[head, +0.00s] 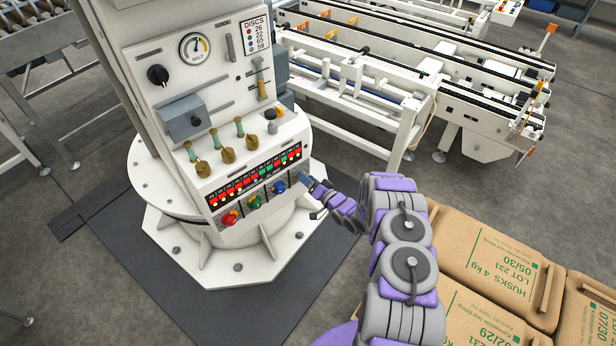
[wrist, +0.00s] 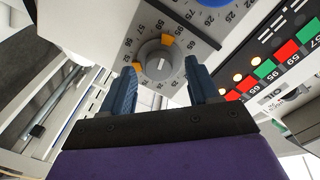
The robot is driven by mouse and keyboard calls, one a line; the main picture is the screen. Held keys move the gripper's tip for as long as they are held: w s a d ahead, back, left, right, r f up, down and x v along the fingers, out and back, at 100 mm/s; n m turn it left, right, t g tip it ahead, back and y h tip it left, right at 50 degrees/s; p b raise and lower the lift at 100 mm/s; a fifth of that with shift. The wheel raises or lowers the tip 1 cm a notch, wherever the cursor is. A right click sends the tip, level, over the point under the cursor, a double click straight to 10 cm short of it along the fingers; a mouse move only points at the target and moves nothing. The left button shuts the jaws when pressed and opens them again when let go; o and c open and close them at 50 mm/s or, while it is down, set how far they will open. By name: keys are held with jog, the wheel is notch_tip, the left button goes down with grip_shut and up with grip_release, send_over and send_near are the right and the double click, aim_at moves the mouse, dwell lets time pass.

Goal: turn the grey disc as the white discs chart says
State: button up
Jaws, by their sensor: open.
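The grey disc (wrist: 158,62) shows in the wrist view, on a pale dial ringed with small numbers. Two orange marks sit at its edge, one at the upper right and one at the left; I cannot tell its exact setting. My gripper (wrist: 160,88) is open, with one blue finger at each side of the disc's near part; contact is unclear. In the head view my gripper (head: 311,184) is at the right end of the disc row and hides the grey disc. The white discs chart (head: 256,36) on the column seems to list 26, 22, 65 and 59 beside coloured dots.
Red (head: 230,217), green (head: 254,202) and blue (head: 278,187) discs line the panel left of my gripper. Above them is a lit number strip (head: 253,178), then several brass-based levers (head: 227,154). Brown sacks (head: 495,262) lie at the right. A white conveyor (head: 370,100) stands behind.

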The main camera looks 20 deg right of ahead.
jog(key=p+v, duration=0.2)
jog(key=v, duration=1.3)
jog(key=shift+s+d, duration=0.25)
jog(key=shift+d, duration=0.2)
notch_tip(320, 180, up, 7)
jog(key=w+n+g+h+p, duration=0.1)
jog(key=n+g+p, duration=0.25)
jog(key=n, duration=0.65)
jog(key=shift+s+f+b+x, duration=0.15)
jog(key=shift+b+x, duration=0.5)
jog(key=shift+x, duration=2.3)
jog(key=shift+f+b+x, duration=0.2)
jog(key=shift+b+x, duration=0.5)
jog(key=shift+x, duration=2.3)
jog(key=shift+s+f+b+x, duration=0.15)
jog(key=shift+b+x, duration=0.5)
jog(key=shift+x, duration=2.3)
jog(key=shift+a, duration=0.1)
jog(key=shift+c, duration=0.2)
